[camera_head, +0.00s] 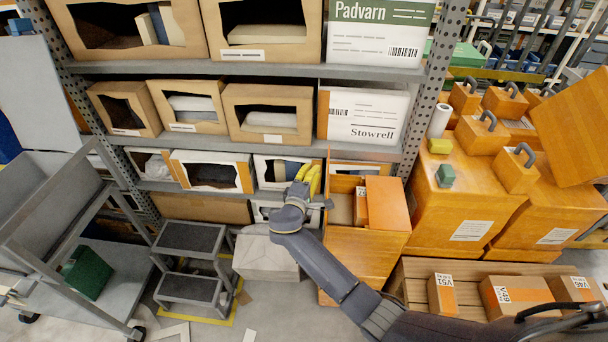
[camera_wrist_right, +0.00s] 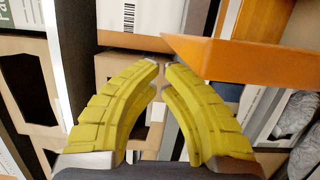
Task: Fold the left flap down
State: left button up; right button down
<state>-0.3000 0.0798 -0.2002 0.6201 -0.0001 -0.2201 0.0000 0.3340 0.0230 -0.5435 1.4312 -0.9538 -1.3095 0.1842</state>
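An orange box (camera_head: 362,262) stands open in front of the rack, with a small labelled carton (camera_head: 361,207) inside. Its left flap (camera_head: 327,172) stands up and shows nearly edge-on in the head view. An orange panel (camera_head: 389,203) lies across the right part of the box top. My right gripper (camera_head: 308,176) is just left of the upright flap. In the right wrist view its yellow fingers (camera_wrist_right: 160,64) come together at the tips with nothing between them. An orange panel (camera_wrist_right: 245,65) is close to the right finger there; I cannot tell whether they touch. My left gripper is not in view.
A metal rack (camera_head: 250,70) with cartons stands behind. A grey step stool (camera_head: 194,262) and a cart (camera_head: 60,215) are at left. Orange crates (camera_head: 455,205) stand at right, and a pallet (camera_head: 408,275) bears small cartons. A pale grey box (camera_head: 265,258) sits left of the open box.

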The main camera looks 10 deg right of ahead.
jog(key=shift+s+d, duration=0.2)
jog(key=shift+d, duration=0.5)
jog(key=shift+s+d+r+m, duration=0.15)
jog(key=shift+d+m, duration=0.15)
jog(key=shift+d, duration=0.15)
